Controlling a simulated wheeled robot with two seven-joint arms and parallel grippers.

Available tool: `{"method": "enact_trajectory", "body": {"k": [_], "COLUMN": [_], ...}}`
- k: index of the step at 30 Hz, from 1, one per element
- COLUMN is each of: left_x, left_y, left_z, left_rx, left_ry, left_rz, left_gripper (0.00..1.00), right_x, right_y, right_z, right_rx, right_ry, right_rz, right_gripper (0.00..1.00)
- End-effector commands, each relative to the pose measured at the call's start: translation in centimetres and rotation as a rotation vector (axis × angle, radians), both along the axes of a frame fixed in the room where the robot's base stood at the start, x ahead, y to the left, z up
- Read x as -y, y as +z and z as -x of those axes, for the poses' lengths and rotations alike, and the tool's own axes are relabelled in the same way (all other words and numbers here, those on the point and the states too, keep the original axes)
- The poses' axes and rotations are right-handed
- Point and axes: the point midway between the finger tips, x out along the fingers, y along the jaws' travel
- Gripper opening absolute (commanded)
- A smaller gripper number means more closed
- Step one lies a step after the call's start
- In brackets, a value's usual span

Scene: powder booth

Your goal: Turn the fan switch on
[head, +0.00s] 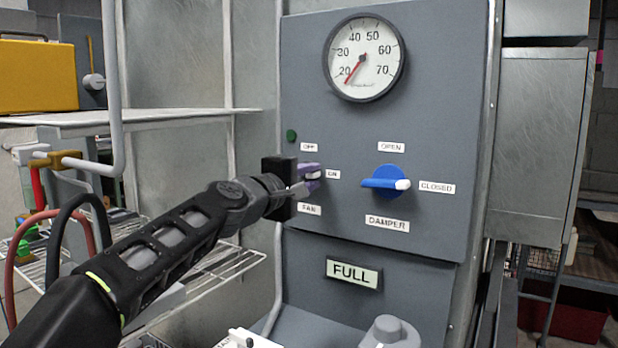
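The fan switch (314,175) is on the grey control panel (440,120), between the labels OFF above, ON at right and FAN below. Most of it is hidden by my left gripper; a pale tip shows between the fingers, pointing right toward the ON label (332,174). My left gripper (309,177) reaches in from the left, one purple-grey finger above the tip and one below, closed about it. A dark green round lamp (291,135) sits just above the gripper. My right gripper is not in view.
The blue damper knob (386,183) is to the right, its white tip pointing at CLOSED. A gauge (364,58) is above, its needle near 20. A FULL sign (354,273) is below. A shelf (130,118) and hoses stand at left.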

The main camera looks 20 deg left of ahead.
Motion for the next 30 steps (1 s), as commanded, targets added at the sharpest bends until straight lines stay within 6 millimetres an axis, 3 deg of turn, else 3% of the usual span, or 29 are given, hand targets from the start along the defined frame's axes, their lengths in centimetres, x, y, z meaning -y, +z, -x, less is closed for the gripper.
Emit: {"method": "enact_trajectory", "body": {"k": [3,14,25,30], "left_x": [0.0,-0.2,-1.0,-1.1], "left_y": [0.1,0.1,0.1,0.0], "left_z": [0.0,0.7,6.2,7.6], "left_rx": [0.001,0.003,0.004,0.001], "left_ry": [0.001,0.002,0.003,0.001], "left_rz": [0.001,0.001,0.002,0.001], "left_gripper": [0.34,0.34,0.34,0.34], "right_x": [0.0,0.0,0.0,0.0], "right_y": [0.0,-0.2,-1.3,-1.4], "right_z": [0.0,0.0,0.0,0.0], "right_rx": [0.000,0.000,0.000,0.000], "right_ry": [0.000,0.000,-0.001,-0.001], "right_rz": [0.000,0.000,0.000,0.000], "right_gripper": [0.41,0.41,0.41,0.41]}}
